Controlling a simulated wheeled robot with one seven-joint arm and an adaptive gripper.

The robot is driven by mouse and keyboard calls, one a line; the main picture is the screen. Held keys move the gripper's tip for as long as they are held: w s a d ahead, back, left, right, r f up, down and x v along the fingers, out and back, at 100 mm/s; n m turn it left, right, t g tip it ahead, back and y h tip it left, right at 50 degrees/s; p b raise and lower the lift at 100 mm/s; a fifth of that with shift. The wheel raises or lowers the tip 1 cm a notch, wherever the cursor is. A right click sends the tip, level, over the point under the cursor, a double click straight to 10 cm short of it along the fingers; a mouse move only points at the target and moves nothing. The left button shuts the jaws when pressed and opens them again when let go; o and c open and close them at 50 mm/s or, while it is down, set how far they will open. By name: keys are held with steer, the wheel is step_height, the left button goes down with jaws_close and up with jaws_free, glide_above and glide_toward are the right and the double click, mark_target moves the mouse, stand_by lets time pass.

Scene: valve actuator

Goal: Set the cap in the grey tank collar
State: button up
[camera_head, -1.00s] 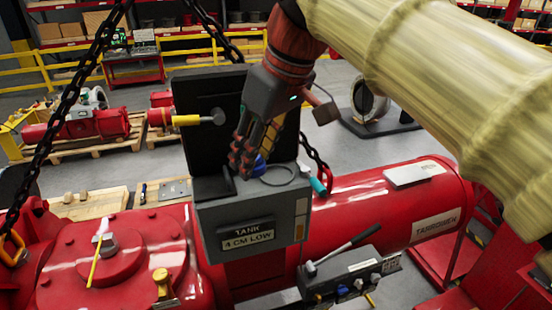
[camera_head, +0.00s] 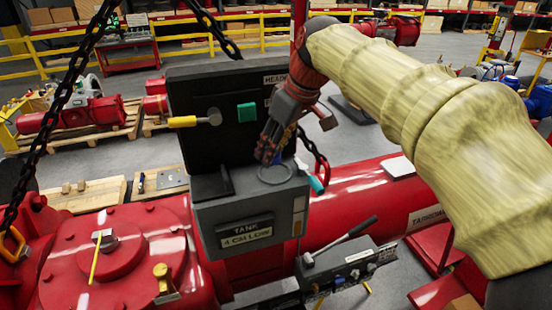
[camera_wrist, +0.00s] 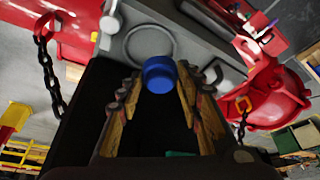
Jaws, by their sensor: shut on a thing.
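The blue cap (camera_wrist: 159,74) is between the fingertips of my gripper (camera_wrist: 158,88) in the wrist view. In the head view, my gripper (camera_head: 268,158) points down just behind and left of the grey tank collar (camera_head: 276,174), and the cap is mostly hidden by the fingers. The collar is a ring on top of the grey tank box (camera_head: 246,212) labelled TANK. In the wrist view the collar (camera_wrist: 150,43) lies just beyond the cap, whose upper edge overlaps the ring's near rim. The cap is not centred over the ring. I cannot tell its height above it.
A dark upright panel (camera_head: 200,95) stands behind the tank, with a yellow-handled knob (camera_head: 195,121) and a green block (camera_head: 247,112). A teal-handled part (camera_head: 316,184) is right of the collar. A chain (camera_head: 65,105) hangs at left. A lever (camera_head: 342,240) sits at lower right.

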glide_above(276, 175)
step_height(276, 175, down, 4)
steer(key=shift+w+f+p, duration=0.1)
steer(key=shift+w+p, duration=0.05)
steer(key=shift+p, duration=0.2)
steer(key=shift+f, duration=0.45)
steer(key=shift+f, duration=0.1)
steer(key=shift+f, duration=0.1)
steer(key=o, duration=0.9)
